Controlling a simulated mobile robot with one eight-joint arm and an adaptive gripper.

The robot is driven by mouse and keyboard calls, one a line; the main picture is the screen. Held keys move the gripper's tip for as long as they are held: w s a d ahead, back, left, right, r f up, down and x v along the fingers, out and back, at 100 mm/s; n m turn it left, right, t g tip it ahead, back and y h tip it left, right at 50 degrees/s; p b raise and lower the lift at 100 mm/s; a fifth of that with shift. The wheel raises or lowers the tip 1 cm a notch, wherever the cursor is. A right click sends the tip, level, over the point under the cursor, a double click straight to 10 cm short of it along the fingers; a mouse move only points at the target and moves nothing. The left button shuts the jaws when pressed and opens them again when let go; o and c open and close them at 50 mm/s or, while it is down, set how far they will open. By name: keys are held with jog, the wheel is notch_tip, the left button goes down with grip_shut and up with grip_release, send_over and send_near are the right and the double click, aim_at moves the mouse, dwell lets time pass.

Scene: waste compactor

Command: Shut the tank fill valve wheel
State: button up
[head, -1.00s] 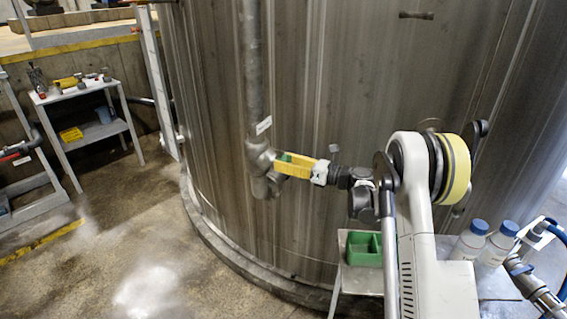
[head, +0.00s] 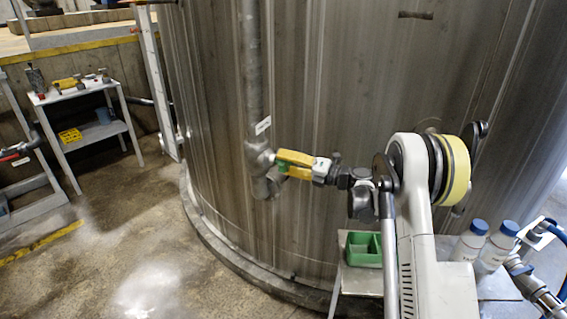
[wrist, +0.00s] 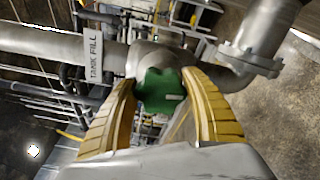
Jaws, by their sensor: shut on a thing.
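The green valve wheel (wrist: 160,90) sits on a grey pipe fitting, beside a label (wrist: 94,55) reading "TANK FILL" in the wrist view. My gripper (wrist: 163,80) has its two yellow fingers on either side of the wheel and is shut on it. In the head view my gripper (head: 286,164) reaches left to the valve, and a little of the green wheel (head: 283,168) shows between the fingers. The valve body (head: 260,157) is on the vertical pipe in front of the large tank (head: 370,90).
A green bin (head: 364,250) and white bottles with blue caps (head: 470,240) stand on a small table at the lower right. A grey cart (head: 88,125) with tools is at the left. The floor (head: 120,240) between is clear.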

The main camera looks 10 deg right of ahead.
jog(key=m, duration=0.4)
jog(key=shift+f+m, duration=0.15)
jog(key=shift+m, duration=0.15)
jog(key=m, duration=0.5)
jog(key=shift+f, duration=0.1)
jog(key=m, duration=0.5)
jog(key=shift+s+m, duration=0.1)
jog(key=shift+m, duration=0.3)
jog(key=m, duration=0.4)
jog(key=shift+a+f+m, duration=0.1)
jog(key=shift+m, duration=0.2)
jog(key=m, duration=0.4)
jog(key=shift+s+m, duration=0.1)
jog(key=shift+m, duration=0.2)
jog(key=m, duration=0.4)
jog(key=shift+s+a, duration=0.1)
jog(key=m, duration=0.5)
jog(key=shift+r+m, duration=0.2)
jog(key=shift+m, duration=1.7)
